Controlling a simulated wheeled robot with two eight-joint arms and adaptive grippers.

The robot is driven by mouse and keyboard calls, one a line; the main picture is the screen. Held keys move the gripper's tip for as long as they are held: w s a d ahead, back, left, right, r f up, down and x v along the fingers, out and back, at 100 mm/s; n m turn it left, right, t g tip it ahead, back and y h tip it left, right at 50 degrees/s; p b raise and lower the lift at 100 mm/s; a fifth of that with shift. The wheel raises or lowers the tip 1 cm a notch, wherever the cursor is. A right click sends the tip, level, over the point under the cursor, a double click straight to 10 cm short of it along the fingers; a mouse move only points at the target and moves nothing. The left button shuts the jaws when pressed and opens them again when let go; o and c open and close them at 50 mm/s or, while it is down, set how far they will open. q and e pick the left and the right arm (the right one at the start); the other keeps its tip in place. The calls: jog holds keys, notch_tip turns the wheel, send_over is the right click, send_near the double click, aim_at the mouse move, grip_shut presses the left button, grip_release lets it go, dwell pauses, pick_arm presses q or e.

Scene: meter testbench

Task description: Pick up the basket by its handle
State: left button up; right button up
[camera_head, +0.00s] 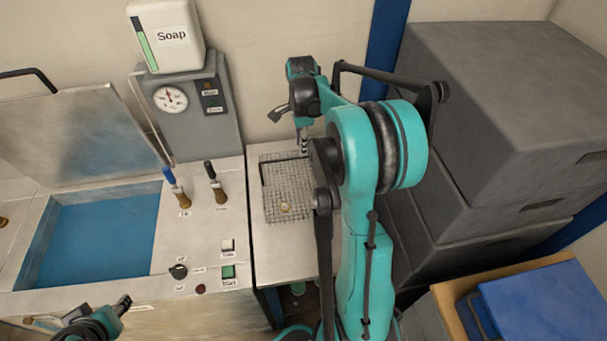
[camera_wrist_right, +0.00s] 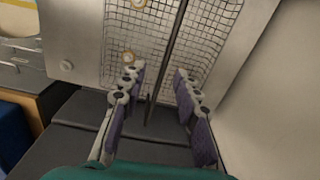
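The wire mesh basket (camera_head: 276,205) sits on the light worktop right of the blue basin, with a small round gold-rimmed item (camera_head: 285,207) in it. My right gripper (camera_head: 303,150) is at the basket's far right side, partly hidden by my arm. In the right wrist view the gripper (camera_wrist_right: 160,92) is open, its purple-padded fingers apart. The dark bar of the handle (camera_wrist_right: 171,62) runs between them, with the mesh (camera_wrist_right: 205,45) beyond. I cannot tell whether a finger touches the bar. My left gripper (camera_head: 122,306) is at the lower left, away from the basket.
Stacked dark grey boxes (camera_head: 500,100) stand to the right. A gauge panel (camera_head: 190,115) with a soap container (camera_head: 165,35) stands behind the bench. The blue basin (camera_head: 100,235) with a raised lid (camera_head: 70,130) lies left. Two upright valves (camera_head: 216,185) are near the basket's left side.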

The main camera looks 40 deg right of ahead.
aim_at(304, 158)
jog(key=shift+m, duration=0.3)
jog(key=f, duration=0.2)
jog(key=d+f+b, duration=0.1)
jog(key=f, duration=0.5)
jog(key=shift+w+d, duration=0.15)
jog(key=shift+w, duration=0.15)
grip_shut()
